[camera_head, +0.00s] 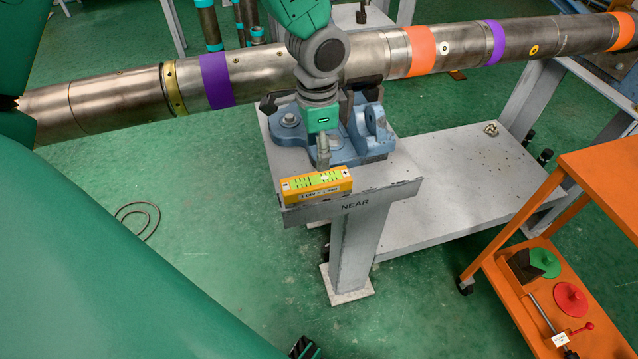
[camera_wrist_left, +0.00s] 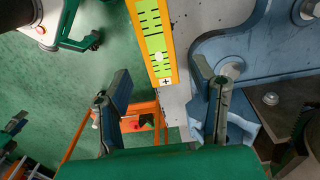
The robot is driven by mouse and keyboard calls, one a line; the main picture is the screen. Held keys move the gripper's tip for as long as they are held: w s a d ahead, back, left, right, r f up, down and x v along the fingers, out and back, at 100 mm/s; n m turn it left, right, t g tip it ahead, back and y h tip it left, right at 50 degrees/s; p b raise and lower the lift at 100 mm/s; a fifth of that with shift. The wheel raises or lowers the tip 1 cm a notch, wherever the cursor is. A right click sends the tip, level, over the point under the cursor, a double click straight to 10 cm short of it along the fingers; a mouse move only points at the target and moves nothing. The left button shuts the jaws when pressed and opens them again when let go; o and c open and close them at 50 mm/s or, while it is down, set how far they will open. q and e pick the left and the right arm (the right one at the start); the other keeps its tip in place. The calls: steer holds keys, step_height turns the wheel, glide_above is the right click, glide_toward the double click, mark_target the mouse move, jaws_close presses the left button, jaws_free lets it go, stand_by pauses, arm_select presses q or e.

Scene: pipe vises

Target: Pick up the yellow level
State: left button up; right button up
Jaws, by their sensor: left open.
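The yellow level (camera_head: 316,187), with a bright green scale strip on top, lies on the near edge of the grey stand (camera_head: 408,193). In the left wrist view the level (camera_wrist_left: 154,42) runs up from between the fingertips, its plus-marked end nearest me. My left gripper (camera_head: 322,150) is just behind and above the level in the head view, beside the blue vise (camera_head: 365,150). In the left wrist view the left gripper (camera_wrist_left: 160,76) has its two fingers spread on either side of the level's end, apart from it and empty. My right gripper does not show clearly.
A long steel pipe (camera_head: 270,70) with purple and orange bands crosses behind the level. An orange cart (camera_head: 560,210) with red and green discs stands at the right. Open green floor (camera_head: 215,200) lies left of the stand.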

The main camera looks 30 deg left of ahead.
mark_target(317, 179)
arm_select(q)
steer(key=f, duration=0.4)
steer(key=shift+a+b, duration=0.25)
steer(key=shift+b, duration=0.05)
steer(key=shift+d+f, duration=0.3)
steer(key=f, duration=0.1)
steer(key=f+b, duration=0.1)
steer(key=f, duration=0.2)
steer(key=shift+s+d+f+b, duration=0.1)
steer(key=shift+s+f+b, duration=0.15)
steer(key=shift+s+b, duration=0.05)
steer(key=shift+f, duration=0.15)
steer(key=shift+a, duration=0.3)
steer(key=shift+c, duration=0.8)
steer(key=c, duration=0.6)
jaws_close()
steer(key=shift+d, duration=0.2)
